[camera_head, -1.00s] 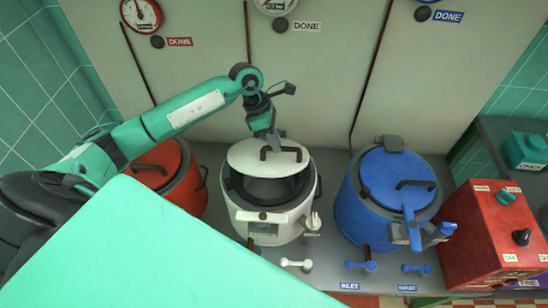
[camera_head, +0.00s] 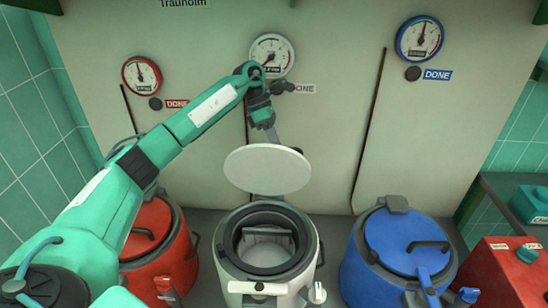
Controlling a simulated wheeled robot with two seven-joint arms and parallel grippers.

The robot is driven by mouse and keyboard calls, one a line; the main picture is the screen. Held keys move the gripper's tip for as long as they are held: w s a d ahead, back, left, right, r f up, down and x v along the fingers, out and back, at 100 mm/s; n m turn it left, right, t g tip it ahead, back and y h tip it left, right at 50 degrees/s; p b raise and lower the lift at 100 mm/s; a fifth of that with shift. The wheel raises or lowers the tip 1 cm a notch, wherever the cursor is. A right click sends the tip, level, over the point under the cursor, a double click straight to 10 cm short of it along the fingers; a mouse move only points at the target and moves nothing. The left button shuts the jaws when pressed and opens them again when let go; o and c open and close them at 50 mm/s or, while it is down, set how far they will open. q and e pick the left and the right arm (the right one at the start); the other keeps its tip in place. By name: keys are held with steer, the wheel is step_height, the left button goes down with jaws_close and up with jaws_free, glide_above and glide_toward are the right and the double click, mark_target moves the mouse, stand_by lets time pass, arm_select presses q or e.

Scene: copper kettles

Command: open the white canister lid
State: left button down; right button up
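The white canister (camera_head: 300,280) stands in the middle, its dark-rimmed mouth open and its pale inside showing. Its round white lid (camera_head: 267,169) is swung up at the back and tilted well open, its plain underside towards me. My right gripper is not in view.
A red canister (camera_head: 181,258) stands at left, partly behind my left arm. A blue canister (camera_head: 375,270) with its lid closed stands at right, beside a red control box (camera_head: 500,275). Gauges (camera_head: 272,55) hang on the pale back wall.

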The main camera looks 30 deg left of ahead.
arm_select(q)
steer(key=shift+w+a+f, duration=0.4)
steer(key=shift+w+f, duration=0.35)
steer(key=c, duration=1.4)
jaws_free()
steer(key=shift+w, duration=0.15)
steer(key=b+v, duration=0.2)
steer(key=v, duration=1.2)
steer(key=shift+w, duration=0.15)
